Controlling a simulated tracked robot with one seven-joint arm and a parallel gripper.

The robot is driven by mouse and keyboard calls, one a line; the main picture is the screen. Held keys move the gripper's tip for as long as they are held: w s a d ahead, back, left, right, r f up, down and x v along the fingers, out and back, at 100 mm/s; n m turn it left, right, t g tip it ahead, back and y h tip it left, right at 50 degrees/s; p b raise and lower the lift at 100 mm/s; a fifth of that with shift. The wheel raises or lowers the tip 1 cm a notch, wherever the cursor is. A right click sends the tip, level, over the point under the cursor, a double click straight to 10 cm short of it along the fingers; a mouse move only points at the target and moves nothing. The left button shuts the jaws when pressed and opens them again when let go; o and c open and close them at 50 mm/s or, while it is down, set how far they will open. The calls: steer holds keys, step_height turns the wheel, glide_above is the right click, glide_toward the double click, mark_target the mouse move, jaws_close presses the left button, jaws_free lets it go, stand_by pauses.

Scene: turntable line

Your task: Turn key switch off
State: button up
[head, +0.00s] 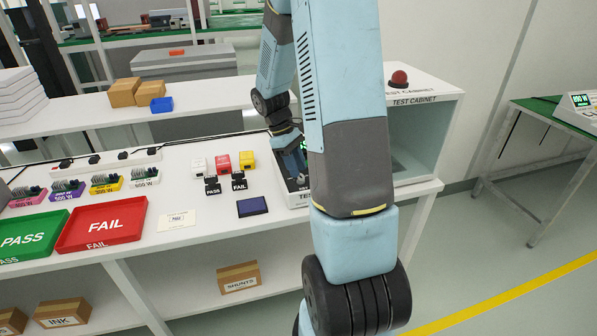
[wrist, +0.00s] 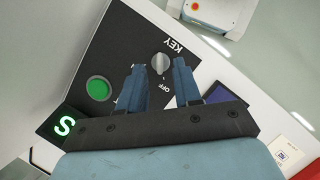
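The key switch (wrist: 160,63) is a round silver-grey knob on a black panel (wrist: 130,45) in the wrist view. The word KEY is printed above it and OFF below it, both seen tilted. My gripper (wrist: 159,70) is open, with one blue finger on each side of the knob. Gaps show between knob and fingers; whether the fingertips reach down to the panel I cannot tell. In the head view, my gripper (head: 290,143) is over the tester box (head: 297,188), and my arm hides most of that box and the switch.
A green button (wrist: 98,89) and a lit green character (wrist: 65,127) are on the same panel. A blue pad (head: 252,206), stamps (head: 212,186) and red FAIL tray (head: 103,224) lie left. The test cabinet (head: 425,90) stands right, close to my arm.

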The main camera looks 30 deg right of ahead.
steer(key=v, duration=1.1)
steer(key=shift+r, duration=0.2)
steer(key=shift+w, duration=0.1)
steer(key=m, duration=0.2)
glide_toward(301, 178)
steer(key=shift+y, duration=0.3)
steer(key=x, duration=0.7)
steer(key=shift+d+f, duration=0.3)
steer(key=shift+d, duration=0.15)
jaws_close()
